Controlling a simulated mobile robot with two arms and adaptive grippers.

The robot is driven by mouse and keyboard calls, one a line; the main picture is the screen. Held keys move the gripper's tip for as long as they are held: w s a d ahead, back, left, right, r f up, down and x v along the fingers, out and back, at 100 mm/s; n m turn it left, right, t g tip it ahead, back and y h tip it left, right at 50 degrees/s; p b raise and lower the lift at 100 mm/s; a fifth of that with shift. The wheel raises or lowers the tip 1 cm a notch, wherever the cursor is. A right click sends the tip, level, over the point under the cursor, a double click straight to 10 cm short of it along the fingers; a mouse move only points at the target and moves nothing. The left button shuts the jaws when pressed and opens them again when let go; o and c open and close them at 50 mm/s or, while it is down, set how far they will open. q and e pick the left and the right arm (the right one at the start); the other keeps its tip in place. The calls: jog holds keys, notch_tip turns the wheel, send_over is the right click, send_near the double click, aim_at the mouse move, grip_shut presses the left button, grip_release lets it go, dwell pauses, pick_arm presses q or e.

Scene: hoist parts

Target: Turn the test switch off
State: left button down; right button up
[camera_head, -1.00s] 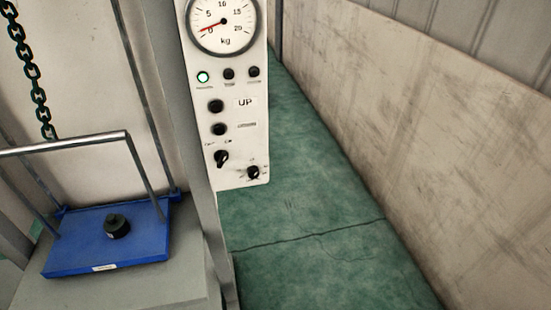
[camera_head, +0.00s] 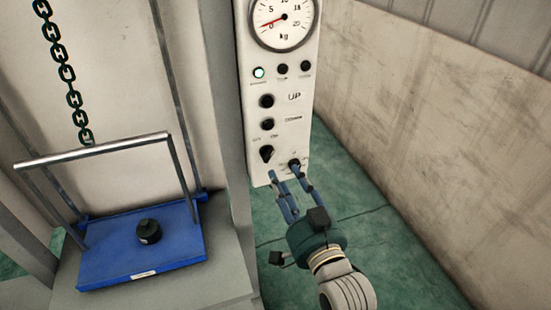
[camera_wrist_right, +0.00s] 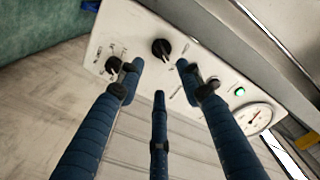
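The control panel (camera_head: 250,110) is white and carries two black rotary knobs near its lower end. The left knob (camera_head: 266,153) has small marks above it that are too blurred to read; it also shows in the right wrist view (camera_wrist_right: 161,48). The lower right knob (camera_head: 294,164) is smaller and shows in the wrist view (camera_wrist_right: 112,66) by a fingertip. I cannot read which one is the test switch. My right gripper (camera_head: 289,187) is in front of the panel's lower end, its blue fingers spread and empty (camera_wrist_right: 159,80). Contact with a knob cannot be told. My left gripper is out of view.
Above the knobs are black buttons (camera_head: 267,101), a lit green lamp (camera_head: 258,72) and a kg dial (camera_head: 284,20). At left, a blue platform (camera_head: 105,260) with a handle bears a black weight (camera_head: 148,231). A chain (camera_head: 62,72) hangs behind. A wall (camera_head: 440,130) stands right.

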aim_at(268, 154)
jog(key=p+x, duration=0.1)
jog(key=x, duration=0.7)
jog(key=shift+s+a+f, duration=0.1)
jog(key=shift+c, duration=0.5)
grip_shut()
